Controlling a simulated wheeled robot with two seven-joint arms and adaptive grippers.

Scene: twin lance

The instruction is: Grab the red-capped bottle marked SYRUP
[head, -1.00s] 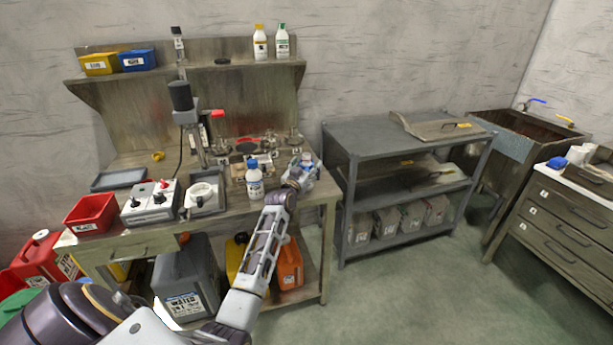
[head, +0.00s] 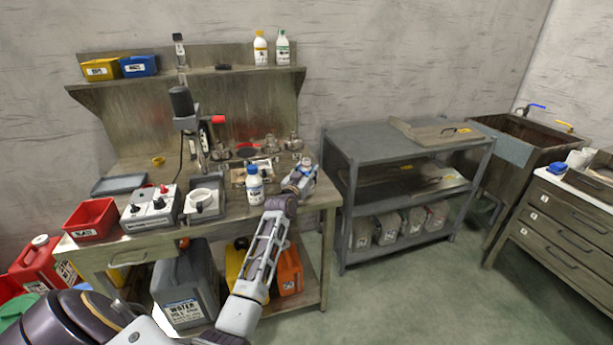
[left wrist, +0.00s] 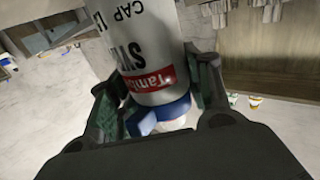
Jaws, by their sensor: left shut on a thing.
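My left gripper (head: 303,178) is at the right end of the workbench. In the left wrist view its fingers (left wrist: 155,95) are shut around a white cylindrical container (left wrist: 140,35). This container has dark lettering, partly hidden, a red label band and a blue part close to the palm. I cannot read the whole name on it. In the head view the arm and fingers mostly hide it. I cannot make out a red-capped bottle marked SYRUP in the head view. My right gripper is not in view.
A blue-capped white bottle (head: 254,186) stands on the workbench (head: 235,212), left of the gripper. Yellow-capped (head: 260,48) and green-capped (head: 282,48) bottles stand on the upper shelf. A red bin (head: 91,220) and control box (head: 150,208) are left. A grey rack (head: 365,150) stands right.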

